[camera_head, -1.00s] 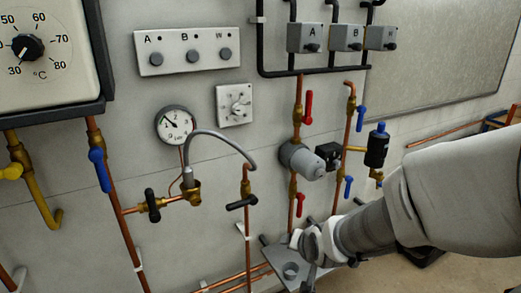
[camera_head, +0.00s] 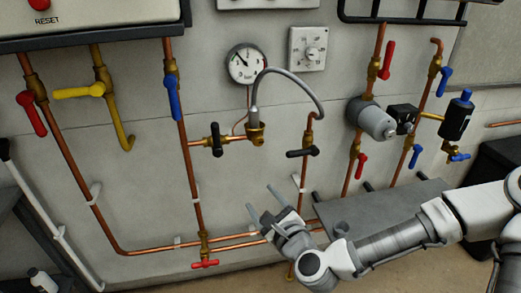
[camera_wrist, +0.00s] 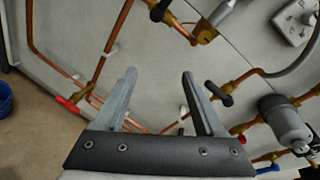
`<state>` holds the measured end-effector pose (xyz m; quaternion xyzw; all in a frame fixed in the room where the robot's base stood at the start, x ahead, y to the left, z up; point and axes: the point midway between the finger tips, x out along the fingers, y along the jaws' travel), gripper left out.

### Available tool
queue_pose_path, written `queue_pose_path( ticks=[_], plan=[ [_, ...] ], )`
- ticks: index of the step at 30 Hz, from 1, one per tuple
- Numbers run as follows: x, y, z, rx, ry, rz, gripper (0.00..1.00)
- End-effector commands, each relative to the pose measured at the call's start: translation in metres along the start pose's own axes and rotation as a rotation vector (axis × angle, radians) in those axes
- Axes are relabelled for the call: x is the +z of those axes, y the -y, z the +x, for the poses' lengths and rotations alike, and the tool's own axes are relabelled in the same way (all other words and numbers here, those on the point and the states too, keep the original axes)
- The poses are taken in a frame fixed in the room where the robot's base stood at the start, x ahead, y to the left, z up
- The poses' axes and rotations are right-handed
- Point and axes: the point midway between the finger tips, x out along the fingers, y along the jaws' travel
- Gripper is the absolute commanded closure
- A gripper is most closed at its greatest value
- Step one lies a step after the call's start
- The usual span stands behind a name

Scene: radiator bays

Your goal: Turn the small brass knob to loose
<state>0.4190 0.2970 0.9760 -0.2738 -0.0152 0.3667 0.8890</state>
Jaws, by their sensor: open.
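I cannot single out a small brass knob in either view. Brass fittings show on the pipework: a brass body (camera_head: 255,133) under the grey hose, also in the wrist view (camera_wrist: 205,35), and a brass fitting under the blue-topped black canister (camera_head: 459,115). My gripper (camera_head: 263,202) is open and empty, in front of the wall, below the brass body and the black lever (camera_head: 302,153). In the wrist view its two fingers (camera_wrist: 159,74) are apart, with bare wall and copper pipes behind them. No contact with any fitting shows.
A round gauge (camera_head: 246,63) and a white dial plate (camera_head: 309,47) are above. A grey pump (camera_head: 371,118) is to the right. A grey shelf (camera_head: 380,215) lies near my arm. A red tap (camera_head: 205,264) is low on the left pipe.

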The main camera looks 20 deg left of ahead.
Motion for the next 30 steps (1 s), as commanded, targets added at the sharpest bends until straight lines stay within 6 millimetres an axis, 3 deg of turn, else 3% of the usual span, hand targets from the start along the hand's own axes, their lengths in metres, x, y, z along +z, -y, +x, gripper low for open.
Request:
queue_pose_path(
  ticks=[6, 14, 20, 30],
  plan=[
    [0.015, 0.034, -0.003, -0.165, 0.088, 0.407, 0.28],
    [0.019, 0.053, -0.003, -0.23, 0.124, 0.549, 0.28],
    [0.02, 0.059, 0.023, -0.229, 0.123, 0.547, 0.28],
    [0.024, 0.075, 0.086, -0.229, 0.122, 0.544, 0.28]
  ],
)
